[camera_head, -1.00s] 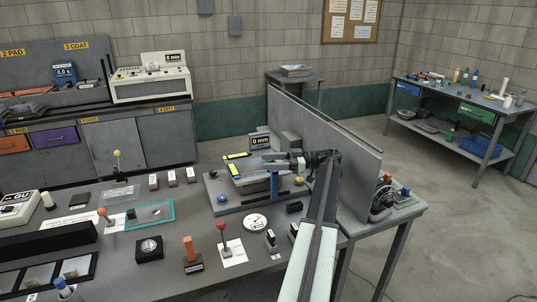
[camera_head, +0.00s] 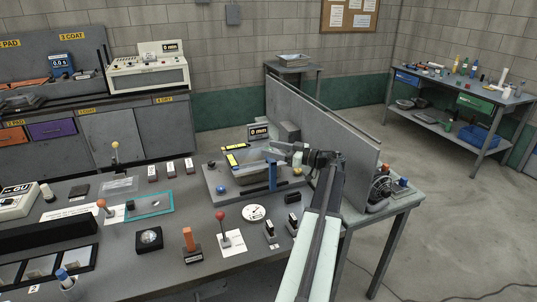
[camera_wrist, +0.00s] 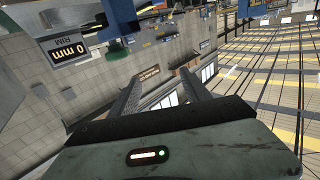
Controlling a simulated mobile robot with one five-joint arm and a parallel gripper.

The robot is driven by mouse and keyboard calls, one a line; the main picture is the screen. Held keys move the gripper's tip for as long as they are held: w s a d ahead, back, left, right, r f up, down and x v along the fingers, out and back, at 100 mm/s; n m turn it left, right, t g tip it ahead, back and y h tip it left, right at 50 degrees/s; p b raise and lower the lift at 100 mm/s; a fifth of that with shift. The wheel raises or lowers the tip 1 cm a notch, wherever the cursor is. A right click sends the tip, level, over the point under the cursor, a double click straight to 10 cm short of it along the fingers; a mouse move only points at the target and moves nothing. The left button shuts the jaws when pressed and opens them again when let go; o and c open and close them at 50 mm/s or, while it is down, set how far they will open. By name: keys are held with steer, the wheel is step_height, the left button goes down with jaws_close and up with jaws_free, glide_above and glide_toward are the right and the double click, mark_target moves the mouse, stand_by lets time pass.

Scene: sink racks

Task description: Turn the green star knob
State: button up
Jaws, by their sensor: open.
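My gripper (camera_head: 268,152) reaches over a grey bench fixture (camera_head: 212,180) from the right, above and behind a blue upright (camera_head: 272,177). In the wrist view my gripper (camera_wrist: 160,74) shows two dark fingers spread apart with nothing between them. A small dark green part (camera_wrist: 116,52) shows at upper left in that view, beside the "0 mm RIM" display (camera_wrist: 66,50) and apart from the fingers. I cannot tell whether it is the green star knob. I cannot make out a green star knob in the head view; my arm and the fixture may hide it.
A tall grey panel (camera_head: 320,125) stands close to the right of my arm. The "0 mm" display (camera_head: 258,132) is behind the fixture. A red-ball lever (camera_head: 221,216), an orange-handled block (camera_head: 189,242) and a white dial (camera_head: 254,212) stand in front. Open floor lies at right.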

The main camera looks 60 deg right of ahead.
mark_target(268, 148)
steer(key=m+h, duration=0.1)
steer(key=d+m+h, duration=0.1)
steer(key=h, duration=0.1)
steer(key=d+m+h, duration=0.1)
steer(key=h, duration=0.1)
steer(key=shift+s+d+f, duration=0.1)
steer(key=shift+d+f, duration=0.05)
steer(key=shift+f, duration=0.1)
steer(key=s+f+m+g+h+b, duration=0.3)
steer(key=s+m+g+h+b, duration=0.15)
steer(key=m+h, duration=0.4)
steer(key=shift+n+h, duration=0.35)
steer(key=shift+n, duration=0.5)
steer(key=w+d, duration=0.1)
steer(key=w, duration=0.2)
steer(key=w+d, duration=0.1)
steer(key=w, duration=0.2)
steer(key=w+d, duration=0.1)
steer(key=w, duration=0.3)
steer(key=shift+f, duration=0.4)
jaws_close()
